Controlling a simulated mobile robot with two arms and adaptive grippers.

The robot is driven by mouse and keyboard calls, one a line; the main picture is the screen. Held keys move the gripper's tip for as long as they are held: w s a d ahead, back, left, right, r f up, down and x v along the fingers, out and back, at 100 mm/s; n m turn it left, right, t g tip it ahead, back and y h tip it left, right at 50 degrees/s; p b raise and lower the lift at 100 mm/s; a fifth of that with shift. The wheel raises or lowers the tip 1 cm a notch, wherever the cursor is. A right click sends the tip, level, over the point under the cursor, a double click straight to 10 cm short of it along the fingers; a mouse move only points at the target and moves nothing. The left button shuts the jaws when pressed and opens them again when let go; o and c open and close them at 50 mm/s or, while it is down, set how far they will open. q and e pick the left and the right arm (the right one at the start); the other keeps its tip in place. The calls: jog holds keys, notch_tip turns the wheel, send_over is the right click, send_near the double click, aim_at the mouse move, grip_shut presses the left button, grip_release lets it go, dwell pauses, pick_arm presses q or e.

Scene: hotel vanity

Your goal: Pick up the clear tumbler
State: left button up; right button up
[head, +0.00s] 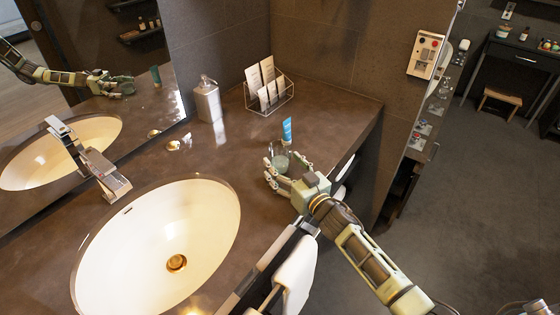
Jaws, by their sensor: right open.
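The clear tumbler (281,163) stands on the brown vanity counter near its front edge, right of the sink. My right gripper (283,173) is at the tumbler, with its fingers spread on either side of it. The fingers are open, and I cannot tell whether they touch the glass. The fingers hide the lower part of the tumbler. A blue tube (287,131) stands upright just behind the tumbler. My left gripper is not in view.
A white oval sink (215,215) with a chrome faucet (104,172) lies to the left. A metal soap dispenser (207,100) and a wire rack of cards (269,92) stand at the back. A white towel (296,275) hangs at the front. The counter between sink and rack is mostly clear.

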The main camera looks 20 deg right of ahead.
jog(key=c, duration=1.4)
jog(key=shift+r, duration=0.1)
jog(key=shift+c, duration=0.4)
